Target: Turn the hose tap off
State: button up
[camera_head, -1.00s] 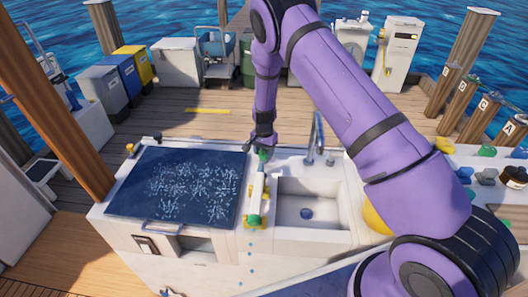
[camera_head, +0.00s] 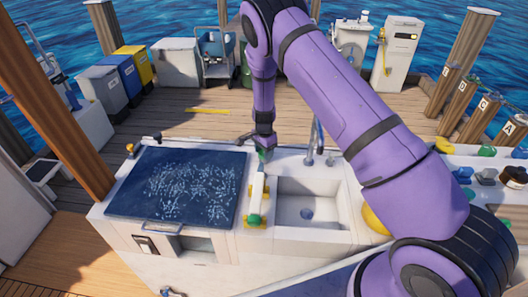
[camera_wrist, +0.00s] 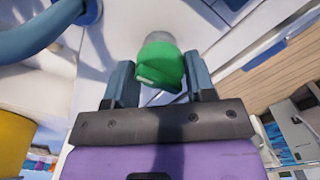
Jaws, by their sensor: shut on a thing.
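The green knob (camera_wrist: 160,63), which I take to be the hose tap's handle, sits between the two fingers of my gripper (camera_wrist: 162,82) in the wrist view. A grey round base shows just beyond it. In the head view my gripper (camera_head: 262,150) is low over the back of the white counter, left of the sink, with a bit of green at its tips. My gripper is shut on the green knob. The fingers hide part of the knob in the head view, and its turn angle cannot be read.
The sink (camera_head: 310,210) and its grey faucet (camera_head: 317,140) stand close on the right. A dark hatch panel (camera_head: 175,187) lies on the left. A white piece with green and yellow parts (camera_head: 258,197) lies in front of my gripper. A yellow round thing (camera_head: 375,220) is right of the sink.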

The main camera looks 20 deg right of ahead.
jog(key=o, duration=0.9)
notch_tip(320, 180, up, 11)
jog(key=shift+f, duration=0.1)
